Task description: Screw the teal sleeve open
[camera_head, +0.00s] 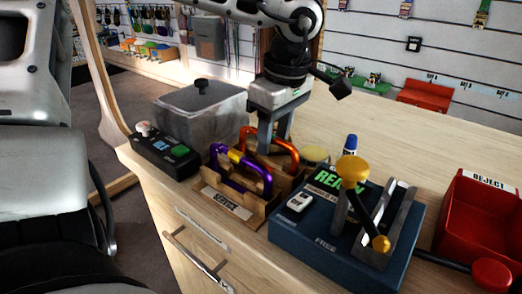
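I cannot make out a teal sleeve in the head view. A purple carabiner with a yellow sleeve (236,156) stands in a small wooden rack (213,202) at the counter's front. An orange carabiner (291,160) stands just behind it. My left gripper (272,148) points down at the orange carabiner, its fingers covering part of it. Whether the fingers are closed on it cannot be told, and any sleeve there is hidden behind them. My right gripper is not in view.
A blue fixture (330,252) with a yellow-knobbed lever (353,170) stands right of the rack. A red reject bin (480,220) is further right. A grey lidded box (200,112) and a black button box (160,150) stand left. The counter behind is mostly clear.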

